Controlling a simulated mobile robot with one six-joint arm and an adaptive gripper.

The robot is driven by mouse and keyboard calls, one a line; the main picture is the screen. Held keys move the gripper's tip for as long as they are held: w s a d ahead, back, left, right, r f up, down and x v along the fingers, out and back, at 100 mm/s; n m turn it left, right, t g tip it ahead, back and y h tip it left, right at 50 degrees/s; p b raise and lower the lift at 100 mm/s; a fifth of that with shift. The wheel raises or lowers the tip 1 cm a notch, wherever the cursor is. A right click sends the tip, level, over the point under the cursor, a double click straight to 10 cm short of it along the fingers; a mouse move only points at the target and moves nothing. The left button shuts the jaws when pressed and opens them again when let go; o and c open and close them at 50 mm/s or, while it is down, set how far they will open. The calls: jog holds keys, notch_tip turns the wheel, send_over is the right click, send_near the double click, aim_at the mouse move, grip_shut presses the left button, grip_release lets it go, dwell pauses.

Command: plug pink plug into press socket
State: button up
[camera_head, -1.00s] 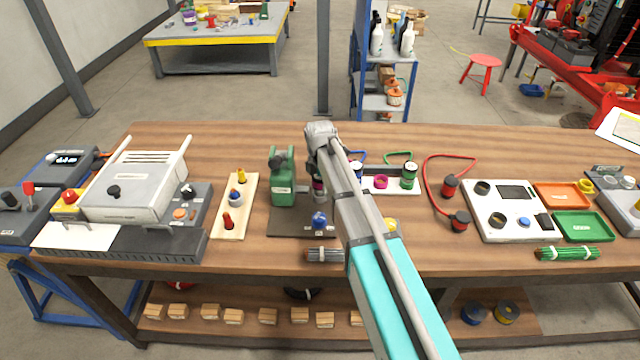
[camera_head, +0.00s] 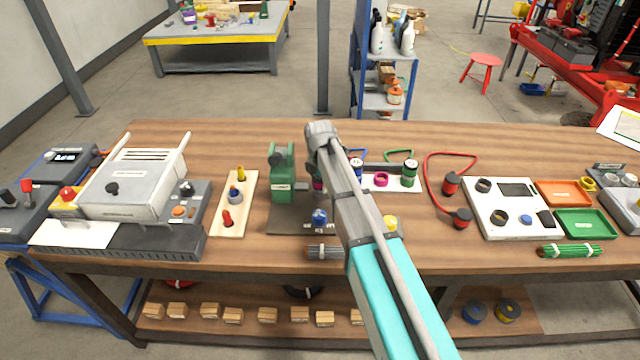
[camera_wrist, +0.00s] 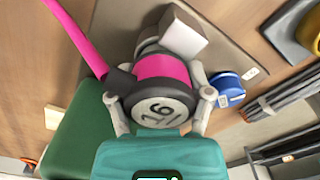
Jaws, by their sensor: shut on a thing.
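The green press (camera_head: 283,178) stands left of my gripper on a dark base plate (camera_head: 290,222). In the head view my arm hides most of the plug and the socket area.
A blue knob (camera_head: 320,216) is at the front of the base plate, also seen in the wrist view (camera_wrist: 227,88). A grey rod bundle (camera_head: 323,252) lies in front. A wooden tray (camera_head: 233,222) with coloured plugs is left; a white tray (camera_head: 400,184) is right.

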jog(key=o, duration=1.3)
jog(key=shift+r, duration=0.25)
notch_tip(320, 180, up, 9)
jog(key=p, duration=0.9)
jog(key=shift+f, duration=0.1)
jog(key=s+d+r+p, duration=0.1)
jog(key=s+d, duration=0.1)
jog(key=d, duration=0.5)
jog(key=s+d+r+p, duration=0.1)
jog(key=s+d, duration=0.1)
jog(key=d, duration=0.5)
jog(key=s+d+r+p, duration=0.1)
jog(key=s+d, duration=0.1)
jog(key=d, duration=0.6)
jog(key=shift+s+r, duration=0.1)
jog(key=shift+s, duration=0.3)
jog(key=shift+s, duration=0.1)
